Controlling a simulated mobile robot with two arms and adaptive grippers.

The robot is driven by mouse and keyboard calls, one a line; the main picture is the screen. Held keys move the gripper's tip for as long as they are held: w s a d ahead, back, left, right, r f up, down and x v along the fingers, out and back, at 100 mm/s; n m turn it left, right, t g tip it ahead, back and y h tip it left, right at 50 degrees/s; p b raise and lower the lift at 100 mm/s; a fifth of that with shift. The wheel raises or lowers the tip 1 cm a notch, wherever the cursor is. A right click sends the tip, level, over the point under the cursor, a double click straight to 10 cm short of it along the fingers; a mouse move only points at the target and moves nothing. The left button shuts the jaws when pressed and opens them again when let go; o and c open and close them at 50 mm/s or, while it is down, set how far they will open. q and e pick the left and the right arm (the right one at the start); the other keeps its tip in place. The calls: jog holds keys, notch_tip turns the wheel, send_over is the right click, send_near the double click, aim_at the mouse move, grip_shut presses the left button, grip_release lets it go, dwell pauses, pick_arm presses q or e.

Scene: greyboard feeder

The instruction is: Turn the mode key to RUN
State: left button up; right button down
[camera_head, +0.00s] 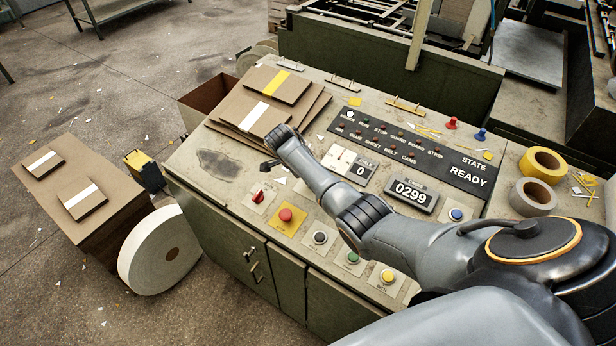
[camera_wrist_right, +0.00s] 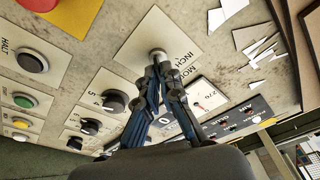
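My right gripper (camera_head: 270,162) reaches over the grey control desk (camera_head: 215,160) from the right in the head view. In the right wrist view its two fingers (camera_wrist_right: 161,72) come together at a silver round lock, the mode key (camera_wrist_right: 158,55). The key sits on a pale plate (camera_wrist_right: 140,38) with the words INCH and MODE. The fingers look closed on the key, which they partly cover. Its pointing direction is hard to read, and I see no RUN mark. The head view does not show the key clearly. My left gripper is out of view.
Near the gripper are a red knob (camera_head: 258,197), a red mushroom button (camera_head: 286,214) on a yellow plate, and several push buttons. Board stacks (camera_head: 262,112) lie behind it. The display (camera_head: 411,194) reads 0299, and the state panel (camera_head: 430,155) reads READY. Tape rolls (camera_head: 541,164) stand right.

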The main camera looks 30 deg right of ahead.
jog(key=c, duration=1.5)
grip_release()
jog(key=shift+c, duration=0.2)
jog(key=v, duration=1.2)
